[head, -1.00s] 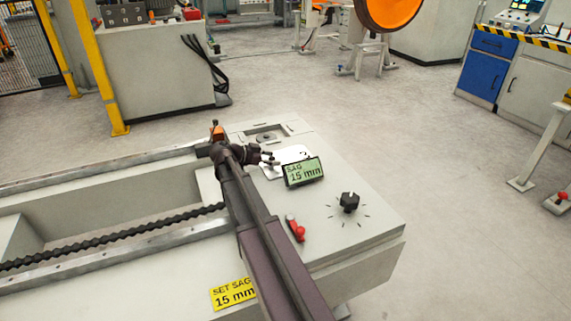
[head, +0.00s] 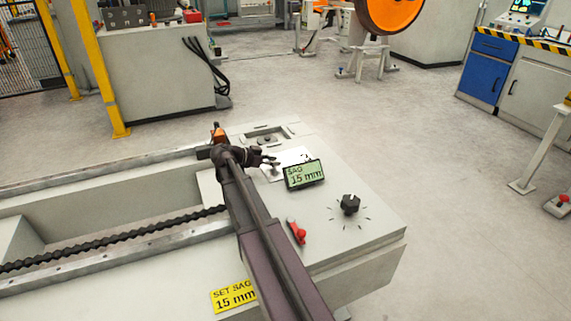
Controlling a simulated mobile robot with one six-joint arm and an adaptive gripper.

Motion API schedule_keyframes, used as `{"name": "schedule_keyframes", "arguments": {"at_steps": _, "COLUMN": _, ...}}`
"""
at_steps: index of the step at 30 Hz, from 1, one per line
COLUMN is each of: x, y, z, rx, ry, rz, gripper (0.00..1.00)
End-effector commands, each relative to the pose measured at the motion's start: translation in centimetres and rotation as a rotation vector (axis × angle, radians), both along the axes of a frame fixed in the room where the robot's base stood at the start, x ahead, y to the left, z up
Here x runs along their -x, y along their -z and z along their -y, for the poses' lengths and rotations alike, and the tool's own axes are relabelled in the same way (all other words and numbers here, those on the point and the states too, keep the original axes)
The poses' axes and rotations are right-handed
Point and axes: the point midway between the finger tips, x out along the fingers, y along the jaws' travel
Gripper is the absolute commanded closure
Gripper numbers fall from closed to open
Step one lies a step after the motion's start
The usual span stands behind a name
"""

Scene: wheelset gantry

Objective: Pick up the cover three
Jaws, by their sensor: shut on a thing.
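The cover three (head: 292,157) is a flat white plate at the far end of the grey machine bed, partly hidden behind the green sag display. A small dark mark shows near its right edge. My gripper (head: 269,161) is at the plate's left edge with its dark fingers shut on it. The plate looks level and close to the bed top; I cannot tell whether it touches the top.
A recessed opening (head: 266,139) lies just behind the plate. A black knob (head: 349,203) and a red lever (head: 296,231) are nearer.

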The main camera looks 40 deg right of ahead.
Motion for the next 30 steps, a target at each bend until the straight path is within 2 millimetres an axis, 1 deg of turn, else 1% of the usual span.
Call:
{"name": "schedule_keyframes", "arguments": {"at_steps": 8, "x": 0.0, "y": -0.2, "z": 0.0, "rx": -0.001, "ry": 0.0, "rz": 0.0, "gripper": 1.0}}
{"name": "schedule_keyframes", "arguments": {"at_steps": 14, "x": 0.0, "y": -1.0, "z": 0.0, "rx": 0.0, "ry": 0.0, "rz": 0.0, "gripper": 1.0}}
{"name": "schedule_keyframes", "arguments": {"at_steps": 20, "x": 0.0, "y": -2.5, "z": -0.1, "rx": 0.0, "ry": -0.001, "rz": 0.0, "gripper": 1.0}}
{"name": "schedule_keyframes", "arguments": {"at_steps": 30, "x": 0.0, "y": -6.0, "z": -0.1, "rx": 0.0, "ry": -0.001, "rz": -0.001, "gripper": 1.0}}
